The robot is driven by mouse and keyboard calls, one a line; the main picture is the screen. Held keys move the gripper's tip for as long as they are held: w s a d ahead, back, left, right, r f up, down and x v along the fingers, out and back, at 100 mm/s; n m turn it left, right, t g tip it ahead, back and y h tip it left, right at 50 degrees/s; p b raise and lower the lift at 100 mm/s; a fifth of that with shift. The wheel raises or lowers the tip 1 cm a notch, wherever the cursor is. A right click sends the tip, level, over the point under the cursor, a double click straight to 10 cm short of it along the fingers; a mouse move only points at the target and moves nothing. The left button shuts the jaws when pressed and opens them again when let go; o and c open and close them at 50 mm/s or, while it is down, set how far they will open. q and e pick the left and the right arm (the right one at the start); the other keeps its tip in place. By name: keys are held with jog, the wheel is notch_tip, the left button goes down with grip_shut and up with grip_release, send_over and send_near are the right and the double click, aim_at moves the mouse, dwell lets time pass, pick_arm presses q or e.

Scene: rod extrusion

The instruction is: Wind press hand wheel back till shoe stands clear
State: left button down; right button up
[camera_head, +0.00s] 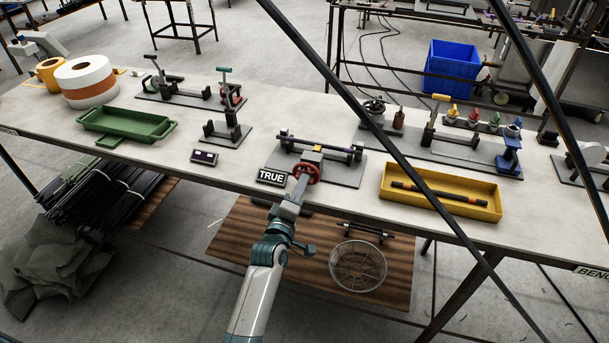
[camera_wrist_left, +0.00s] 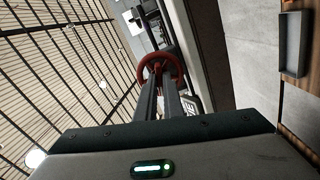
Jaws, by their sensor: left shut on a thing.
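The red hand wheel (camera_head: 307,173) is on the front of the press (camera_head: 318,158), which stands on a grey base plate (camera_head: 347,178) near the bench's front edge. A dark rod with purple ends (camera_head: 335,147) lies across the press. My left gripper (camera_head: 300,186) comes in from the front and is shut on the hand wheel. In the left wrist view the two fingers (camera_wrist_left: 164,95) reach to the red wheel (camera_wrist_left: 160,62). The shoe is too small and hidden to tell whether it touches the rod. My right gripper is not in view.
A yellow tray (camera_head: 440,203) with a dark rod is to the right. A green tray (camera_head: 125,124) and small fixtures (camera_head: 228,134) are to the left.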

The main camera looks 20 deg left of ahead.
pick_arm(q)
jog(key=shift+f+n, duration=0.1)
jog(key=shift+n, duration=0.4)
jog(key=shift+n, duration=1)
jog(key=shift+p, duration=0.3)
jog(key=shift+n, duration=1)
jog(key=shift+n+p, duration=0.3)
jog(key=shift+n, duration=0.7)
